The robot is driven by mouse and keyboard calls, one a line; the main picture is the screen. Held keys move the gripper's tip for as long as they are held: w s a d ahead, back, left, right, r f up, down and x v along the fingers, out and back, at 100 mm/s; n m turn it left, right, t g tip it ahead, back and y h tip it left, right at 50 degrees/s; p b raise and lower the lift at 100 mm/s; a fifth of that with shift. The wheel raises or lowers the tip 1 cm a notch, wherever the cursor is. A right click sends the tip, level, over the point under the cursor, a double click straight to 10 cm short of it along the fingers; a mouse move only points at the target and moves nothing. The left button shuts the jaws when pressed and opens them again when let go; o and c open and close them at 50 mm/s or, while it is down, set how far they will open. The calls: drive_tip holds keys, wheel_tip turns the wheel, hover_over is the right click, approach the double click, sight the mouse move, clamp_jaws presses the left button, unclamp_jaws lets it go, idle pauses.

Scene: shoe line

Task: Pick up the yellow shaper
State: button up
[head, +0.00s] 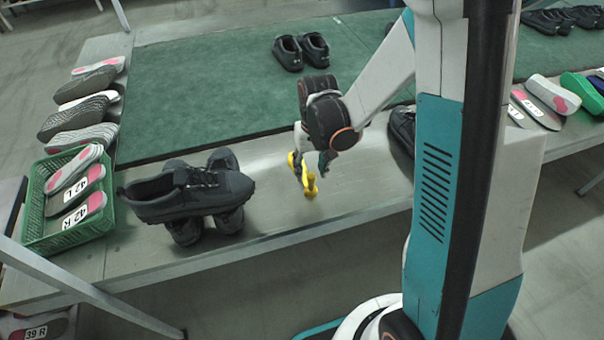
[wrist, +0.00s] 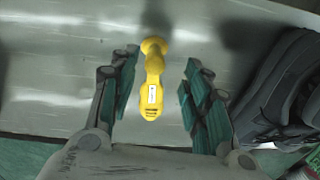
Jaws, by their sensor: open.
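The yellow shaper (head: 309,184) lies on the grey metal tabletop near its front edge in the head view. My gripper (head: 312,166) is right at it, reaching down from above. In the wrist view the yellow shaper (wrist: 152,82) has a rounded knob at the top and a white label on its body. It lies between the two teal-padded fingers of my gripper (wrist: 158,90). Both fingers are open, with a visible gap on each side of the shaper. The gap on the right looks wider.
Black shoes (head: 190,195) stand left of my gripper, beside a green crate (head: 32,205) of insoles. A dark shoe (wrist: 285,85) is close to the right finger. A green mat (head: 210,85) holds another black pair (head: 302,50). Bare tabletop (head: 275,205) lies around the shaper.

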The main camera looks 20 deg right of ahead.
sight(312, 175)
drive_tip(key=shift+w+d+f+b, duration=0.1)
drive_tip(key=shift+f+b, duration=0.6)
drive_tip(key=shift+f, duration=0.75)
drive_tip(key=shift+w+d+f+b, duration=0.1)
drive_tip(key=shift+f+b, duration=0.6)
drive_tip(key=shift+f, duration=0.75)
drive_tip(key=shift+r, duration=0.1)
clamp_jaws()
